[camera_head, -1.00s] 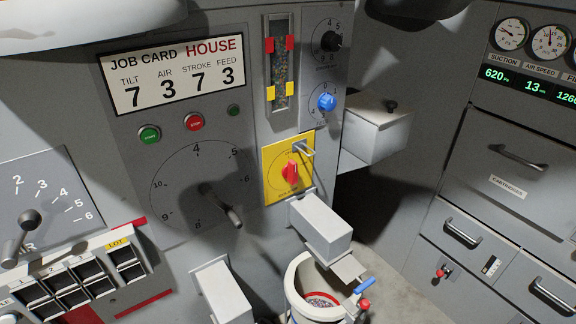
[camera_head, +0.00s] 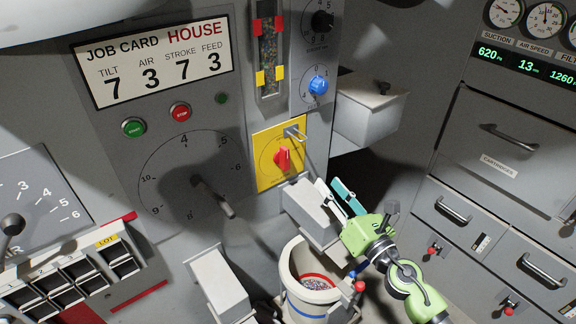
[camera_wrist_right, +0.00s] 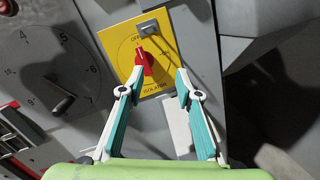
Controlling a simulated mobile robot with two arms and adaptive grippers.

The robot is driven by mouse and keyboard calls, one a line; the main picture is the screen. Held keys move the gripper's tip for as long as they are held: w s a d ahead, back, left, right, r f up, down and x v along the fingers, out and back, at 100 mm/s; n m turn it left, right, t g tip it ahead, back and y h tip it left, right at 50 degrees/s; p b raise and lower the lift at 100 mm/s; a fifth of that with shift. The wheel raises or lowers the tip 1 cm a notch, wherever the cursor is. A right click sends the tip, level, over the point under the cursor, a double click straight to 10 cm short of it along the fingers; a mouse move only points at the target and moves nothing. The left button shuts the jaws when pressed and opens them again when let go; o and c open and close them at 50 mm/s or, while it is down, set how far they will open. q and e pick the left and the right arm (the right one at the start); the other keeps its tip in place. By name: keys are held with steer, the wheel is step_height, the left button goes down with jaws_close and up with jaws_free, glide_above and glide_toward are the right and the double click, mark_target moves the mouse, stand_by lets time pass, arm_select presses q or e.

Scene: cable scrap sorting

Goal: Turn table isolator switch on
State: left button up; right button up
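The isolator switch is a red knob (camera_head: 282,159) on a yellow plate (camera_head: 263,180) on the grey machine front. In the right wrist view the red knob (camera_wrist_right: 143,62) points up towards the OFF mark, and a grey hasp (camera_wrist_right: 149,29) sits at the top of the yellow plate (camera_wrist_right: 118,42). My right gripper (camera_head: 334,188) is below and to the right of the plate, apart from the knob. My left gripper is not in view.
A grey box spout (camera_head: 306,207) juts out just below the plate, above a white bucket (camera_head: 297,274). Another grey box (camera_head: 366,112) sticks out to the right. A crank handle (camera_head: 213,197) is on the dial to the left. Drawers (camera_head: 470,240) line the right side.

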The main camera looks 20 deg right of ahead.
mark_target(288, 166)
steer(key=w+a+n+y, duration=0.1)
steer(key=w+a+n, duration=0.1)
steer(key=w, duration=0.2)
steer(key=w+a+f+n+g+y+p, duration=0.1)
steer(key=w+a+n, duration=0.1)
steer(key=w, duration=0.3)
steer(key=w+a+n+g, duration=0.1)
steer(key=w+a+n, duration=0.1)
steer(key=w+a, duration=0.1)
steer(key=shift+w+f+y+p, duration=0.3)
steer(key=shift+w+f+y, duration=0.1)
steer(key=shift+w, duration=0.25)
jaws_close()
